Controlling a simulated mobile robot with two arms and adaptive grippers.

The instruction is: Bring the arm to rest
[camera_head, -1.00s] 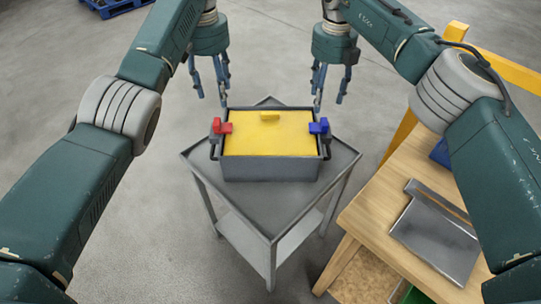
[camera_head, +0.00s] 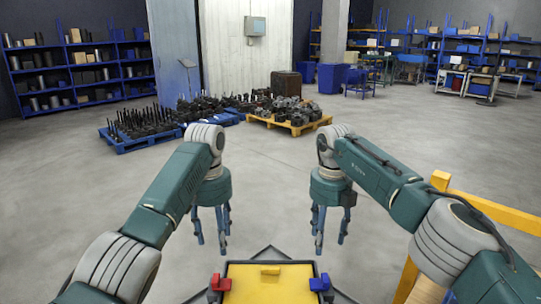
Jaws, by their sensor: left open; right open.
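My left gripper (camera_head: 211,228) hangs fingers down at the left of the middle, above and beyond the box's left side. It is open and empty. My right gripper (camera_head: 330,226) hangs the same way to the right of it, also open and empty. Below them, at the bottom edge of the view, is a box with a yellow top (camera_head: 270,288). It has a red clip (camera_head: 220,284) at its left side and a blue clip (camera_head: 320,283) at its right. The box's lower part is cut off. Both grippers appear apart from the box.
A yellow rail (camera_head: 490,208) runs along the right. Open floor (camera_head: 280,160) lies ahead, with loaded pallets (camera_head: 290,118) beyond. Blue shelves (camera_head: 80,70) stand at the back.

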